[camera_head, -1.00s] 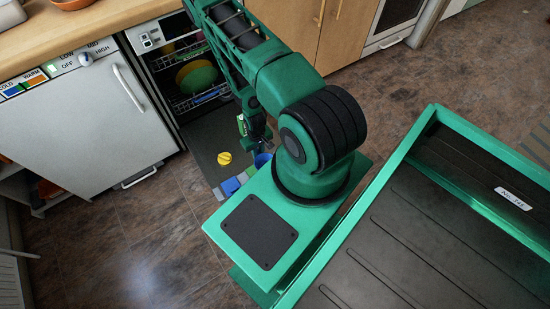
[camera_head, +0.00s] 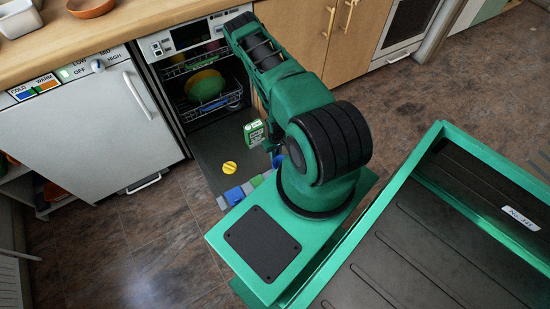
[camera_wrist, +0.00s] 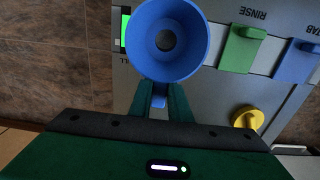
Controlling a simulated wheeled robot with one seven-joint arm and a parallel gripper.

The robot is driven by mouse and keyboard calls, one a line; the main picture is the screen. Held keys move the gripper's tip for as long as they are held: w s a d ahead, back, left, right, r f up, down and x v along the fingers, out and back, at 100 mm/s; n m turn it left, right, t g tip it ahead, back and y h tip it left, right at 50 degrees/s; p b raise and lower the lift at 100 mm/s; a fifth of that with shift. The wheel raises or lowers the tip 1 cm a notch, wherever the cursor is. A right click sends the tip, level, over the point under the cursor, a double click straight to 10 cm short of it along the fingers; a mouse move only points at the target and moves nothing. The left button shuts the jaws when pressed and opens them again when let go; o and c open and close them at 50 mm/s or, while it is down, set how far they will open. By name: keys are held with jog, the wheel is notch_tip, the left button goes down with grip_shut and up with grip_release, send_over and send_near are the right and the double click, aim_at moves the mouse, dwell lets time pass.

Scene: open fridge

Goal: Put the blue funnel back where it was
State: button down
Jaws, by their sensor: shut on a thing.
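The blue funnel (camera_wrist: 188,63) is held by its small tab between the two fingers of my gripper (camera_wrist: 160,98). In the wrist view its wide round mouth faces the camera, with the dark hole in the middle. In the head view a bit of the funnel (camera_head: 278,161) shows below my gripper (camera_head: 271,147), above the lowered dishwasher door (camera_head: 210,150). The arm partly hides it there. In the wrist view the funnel covers part of the door panel beneath; I cannot tell how high above the panel it is.
The door panel carries a green flap (camera_wrist: 240,50) marked RINSE, a blue flap (camera_wrist: 297,62) marked TAB and a yellow cap (camera_wrist: 247,118). Behind the door, the open dishwasher holds racks with a green bowl (camera_head: 205,85). The floor (camera_head: 130,215) left of the door is clear.

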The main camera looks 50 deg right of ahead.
jog(key=shift+f, duration=0.8)
jog(key=c, duration=1.7)
grip_release()
jog(key=shift+o, duration=0.2)
